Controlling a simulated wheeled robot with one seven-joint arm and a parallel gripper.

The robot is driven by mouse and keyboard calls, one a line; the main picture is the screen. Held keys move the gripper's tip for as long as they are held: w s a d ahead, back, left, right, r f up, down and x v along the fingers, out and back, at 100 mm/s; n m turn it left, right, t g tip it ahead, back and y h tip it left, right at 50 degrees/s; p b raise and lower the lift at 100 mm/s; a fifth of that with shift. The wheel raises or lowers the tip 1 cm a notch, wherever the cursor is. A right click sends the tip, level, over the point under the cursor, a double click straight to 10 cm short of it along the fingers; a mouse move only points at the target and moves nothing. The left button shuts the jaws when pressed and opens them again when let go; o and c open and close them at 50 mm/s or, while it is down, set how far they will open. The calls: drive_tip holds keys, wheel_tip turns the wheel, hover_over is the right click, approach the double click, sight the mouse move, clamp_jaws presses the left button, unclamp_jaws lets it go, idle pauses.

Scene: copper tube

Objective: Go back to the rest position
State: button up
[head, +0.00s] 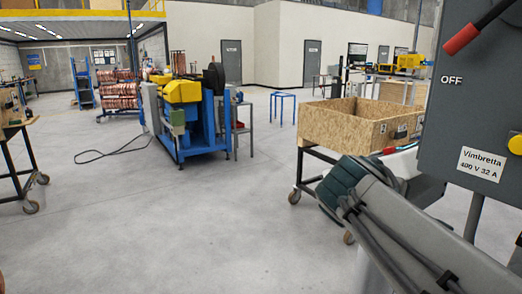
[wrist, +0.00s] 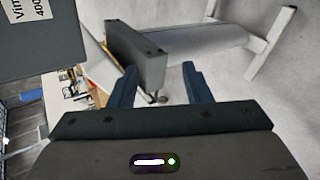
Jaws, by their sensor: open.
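My gripper (wrist: 159,68) shows in the wrist view with its two dark blue fingers apart and nothing held between them. A grey block (wrist: 137,55) and a pale cylinder (wrist: 195,48) lie beyond the fingertips; I cannot tell what they belong to. In the head view my grey arm with cables crosses the lower right, and I cannot make out the gripper's fingers there. A grey electrical cabinet (head: 452,120) stands close at the right, marked OFF, with a red-handled lever (head: 462,38) and a yellow knob (head: 515,144). Its label corner also shows in the wrist view.
A wooden crate (head: 335,129) on a wheeled cart stands just behind my arm. A blue and yellow machine (head: 188,115) stands mid-floor, its black cable on the floor. A wheeled bench (head: 14,135) is at the left edge. The floor at front left is clear.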

drive_tip(key=s+a+f+m+g+y, duration=0.1)
drive_tip(key=s+a+f+m+y, duration=0.2)
drive_tip(key=f, duration=0.2)
drive_tip(key=s+a+f+m+g+y+p, duration=0.1)
drive_tip(key=s+a+f+m+y, duration=0.1)
drive_tip(key=f, duration=0.4)
drive_tip(key=s+a+f+m+g+y+p, duration=0.1)
drive_tip(key=s+a+f+m+y, duration=0.2)
drive_tip(key=a+f+m, duration=0.1)
drive_tip(key=shift+s+f+g+y, duration=0.3)
drive_tip(key=shift+s+f+g, duration=0.1)
drive_tip(key=shift+f, duration=0.5)
idle(1.2)
